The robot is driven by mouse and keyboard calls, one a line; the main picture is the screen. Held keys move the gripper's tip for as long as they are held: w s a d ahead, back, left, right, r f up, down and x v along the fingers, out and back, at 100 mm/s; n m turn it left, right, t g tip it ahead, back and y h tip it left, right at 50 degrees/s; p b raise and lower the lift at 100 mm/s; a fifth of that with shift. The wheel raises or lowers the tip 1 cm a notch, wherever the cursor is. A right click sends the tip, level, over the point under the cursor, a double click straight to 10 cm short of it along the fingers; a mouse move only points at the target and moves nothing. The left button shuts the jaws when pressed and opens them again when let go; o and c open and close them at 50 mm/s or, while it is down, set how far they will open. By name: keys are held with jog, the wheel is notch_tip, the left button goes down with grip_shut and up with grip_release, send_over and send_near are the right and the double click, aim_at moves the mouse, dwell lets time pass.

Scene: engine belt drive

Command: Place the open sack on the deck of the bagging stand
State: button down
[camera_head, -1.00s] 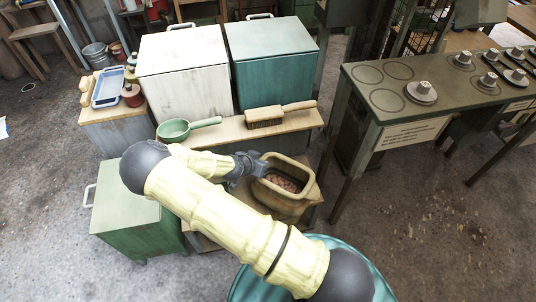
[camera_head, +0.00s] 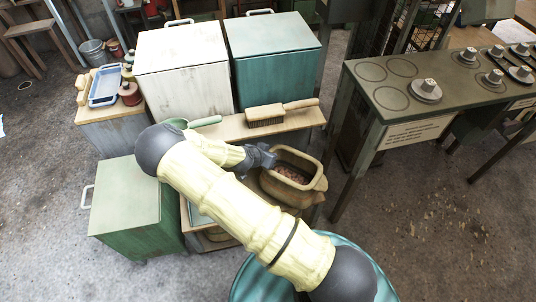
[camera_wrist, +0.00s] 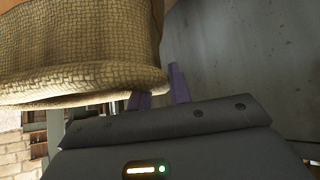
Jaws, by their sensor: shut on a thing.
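The open sack (camera_head: 288,191) is tan, with its mouth facing up and brown lumps inside. It is right of my gripper (camera_head: 268,158) in the head view. My gripper is shut on the sack's rim at its left side. In the wrist view, the sack's woven wall (camera_wrist: 85,72) fills the upper left, beside the purple fingers (camera_wrist: 160,90). A low wooden surface shows partly behind my arm, left of the sack; I cannot tell whether it is the bagging stand's deck. Whether the sack's bottom touches anything is hidden.
A dark green table (camera_head: 372,107) with round weights is close on the right.

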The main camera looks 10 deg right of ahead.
jog(key=c, duration=1.3)
grip_release()
jog(key=p+v, duration=0.2)
jog(key=v, duration=1)
jog(key=shift+p, duration=0.3)
jog(key=s+d+r+n+g+y, duration=0.1)
jog(key=s+d+r+n+y, duration=0.2)
jog(key=s+r, duration=0.5)
jog(key=s+d+r+n+g+y, duration=0.2)
jog(key=s+r+n, duration=0.3)
jog(key=r, duration=0.7)
jog(key=s+d+y, duration=0.1)
jog(key=s, duration=0.1)
jog(key=shift+s+r+n+g+y, duration=0.3)
jog(key=shift+s+r+n, duration=0.1)
